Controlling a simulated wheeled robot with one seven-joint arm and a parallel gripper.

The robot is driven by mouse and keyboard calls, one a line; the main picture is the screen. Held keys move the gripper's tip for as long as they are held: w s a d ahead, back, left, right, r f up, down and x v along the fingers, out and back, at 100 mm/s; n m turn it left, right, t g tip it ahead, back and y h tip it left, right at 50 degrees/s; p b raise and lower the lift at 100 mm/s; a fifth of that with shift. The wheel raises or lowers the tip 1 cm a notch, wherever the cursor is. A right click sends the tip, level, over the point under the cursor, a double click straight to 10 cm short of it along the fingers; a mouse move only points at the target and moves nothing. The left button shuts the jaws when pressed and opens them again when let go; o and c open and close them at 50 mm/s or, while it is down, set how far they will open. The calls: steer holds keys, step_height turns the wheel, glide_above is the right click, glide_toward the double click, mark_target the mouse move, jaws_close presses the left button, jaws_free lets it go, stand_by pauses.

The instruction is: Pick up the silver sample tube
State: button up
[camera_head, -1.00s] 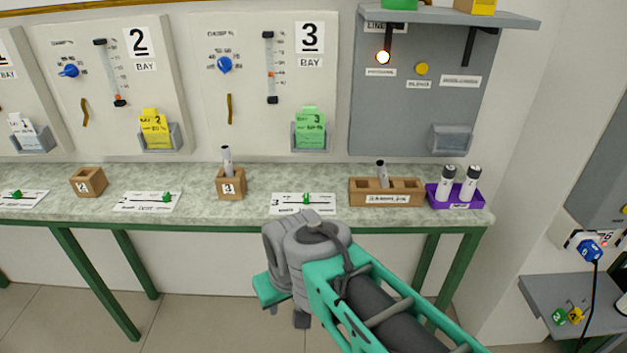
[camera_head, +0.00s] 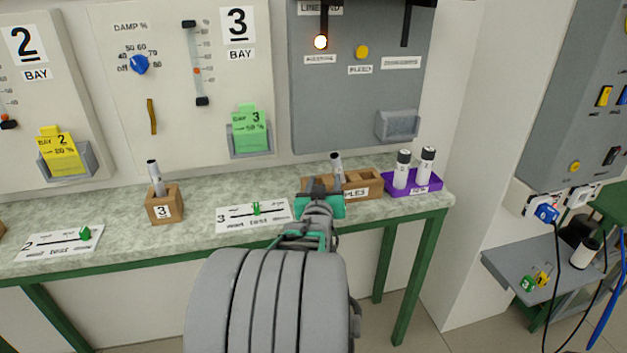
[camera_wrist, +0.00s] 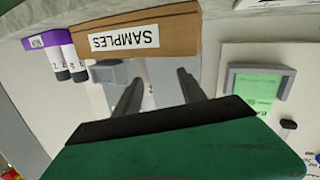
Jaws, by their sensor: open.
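A silver-grey tube with a dark cap (camera_head: 336,166) stands upright in the wooden rack labelled SAMPLES (camera_head: 365,183). In the wrist view, which is upside down, this tube (camera_wrist: 145,75) shows between the fingers, beyond their tips. A similar grey tube (camera_head: 156,178) stands in the wooden block marked 3 (camera_head: 164,207) to the left. My gripper (camera_head: 320,187) is open and empty at the front left part of the rack, and hides part of it. The fingers show in the wrist view (camera_wrist: 156,84); whether they touch the tube cannot be told.
Two white tubes with black caps (camera_head: 403,170) stand in a purple tray (camera_head: 413,189) right of the rack. A card marked 3 (camera_head: 237,219) with a green piece lies left on the bench (camera_head: 200,233). The grey wall panel (camera_head: 345,110) rises behind.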

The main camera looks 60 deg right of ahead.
mark_target(340, 165)
steer(key=shift+g+h, duration=0.5)
steer(key=shift+h, duration=0.1)
steer(key=d, duration=0.6)
steer(key=d+p, duration=0.1)
steer(key=d, duration=0.2)
steer(key=shift+w+r, duration=0.1)
steer(key=shift+r, duration=0.2)
steer(key=shift+c, duration=0.5)
jaws_close()
